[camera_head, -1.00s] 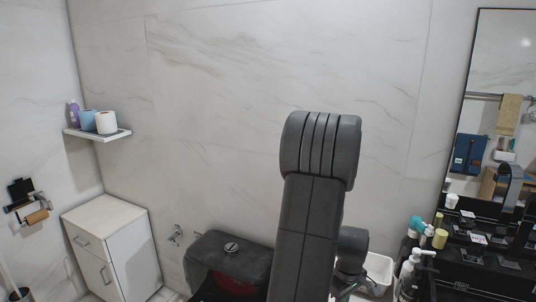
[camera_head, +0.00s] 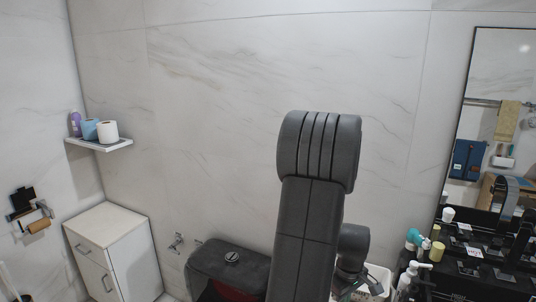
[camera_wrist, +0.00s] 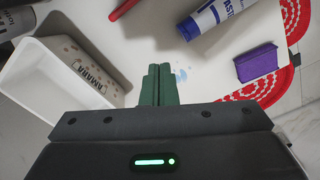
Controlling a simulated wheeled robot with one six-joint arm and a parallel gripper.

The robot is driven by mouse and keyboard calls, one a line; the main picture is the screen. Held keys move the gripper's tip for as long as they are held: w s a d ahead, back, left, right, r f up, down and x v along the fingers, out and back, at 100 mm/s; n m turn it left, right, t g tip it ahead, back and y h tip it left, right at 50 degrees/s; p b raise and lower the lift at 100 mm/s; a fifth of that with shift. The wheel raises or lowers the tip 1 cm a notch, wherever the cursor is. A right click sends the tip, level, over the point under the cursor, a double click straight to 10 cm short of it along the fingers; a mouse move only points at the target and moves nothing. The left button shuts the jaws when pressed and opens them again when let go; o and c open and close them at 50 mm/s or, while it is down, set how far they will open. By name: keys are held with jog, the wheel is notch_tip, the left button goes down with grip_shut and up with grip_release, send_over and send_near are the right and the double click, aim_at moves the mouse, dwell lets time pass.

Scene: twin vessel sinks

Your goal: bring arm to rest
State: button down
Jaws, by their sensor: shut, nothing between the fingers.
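My arm rises in the middle of the head view, and its bulky joint stands in front of the marble wall. My gripper (camera_wrist: 159,84) shows in the wrist view with its two green fingers side by side, shut and empty. It is over a white surface (camera_wrist: 188,98) with small blue marks. The fingertips are not clearly seen in the head view.
The head view shows a cabinet (camera_head: 115,243), wall shelf (camera_head: 100,144), dark toilet (camera_head: 230,270) and cluttered counter (camera_head: 480,265).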

jog(key=shift+f, duration=0.15)
notch_tip(320, 180, down, 8)
jog(key=b, duration=0.5)
jog(key=shift+b, duration=0.4)
jog(key=shift+r, duration=0.3)
